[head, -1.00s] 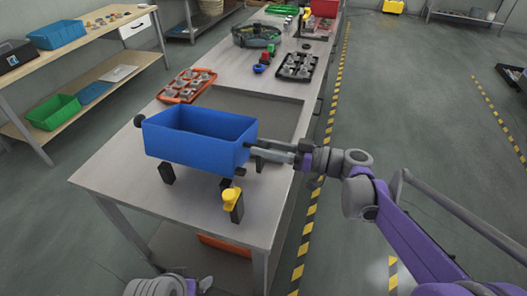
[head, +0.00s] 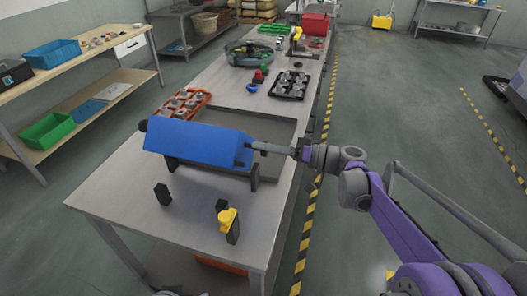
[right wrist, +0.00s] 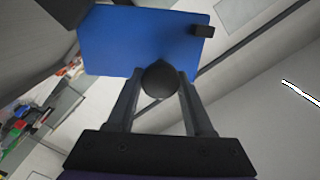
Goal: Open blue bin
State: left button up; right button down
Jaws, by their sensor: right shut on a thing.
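The blue bin (head: 198,145) sits at the middle of the workbench, tipped over so its blue outer side faces up and its inside is hidden. It hangs by its ends near black posts (head: 254,178). My right gripper (head: 258,147) is at the bin's right end. In the right wrist view its fingers are shut on a dark round knob (right wrist: 160,80) in front of the blue bin end (right wrist: 110,42). A small black block (right wrist: 203,31) sticks out near that end's corner. My left gripper is not in view.
A yellow-topped piece (head: 228,219) and a free black post (head: 162,194) stand in front of the bin. A sunken grey basin (head: 275,130) lies behind it. An orange tray (head: 203,97) and a black tray (head: 302,80) with parts lie farther back.

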jog(key=w+d+f+m, duration=0.2)
jog(key=w+m, duration=0.3)
jog(key=m, duration=0.1)
jog(key=w+d+f+m, duration=0.1)
jog(key=w+f+m, duration=0.1)
jog(key=w+m, duration=0.4)
jog(key=shift+w+d, duration=0.25)
jog(key=shift+d, duration=0.15)
dwell(0.8)
jog(key=shift+f+m, duration=0.15)
jog(key=shift+m, duration=0.15)
jog(key=shift+c, duration=1.6)
grip_release()
jog(key=b+v, duration=0.1)
jog(key=v, duration=0.9)
jog(key=shift+d, duration=0.4)
jog(key=shift+s, duration=0.1)
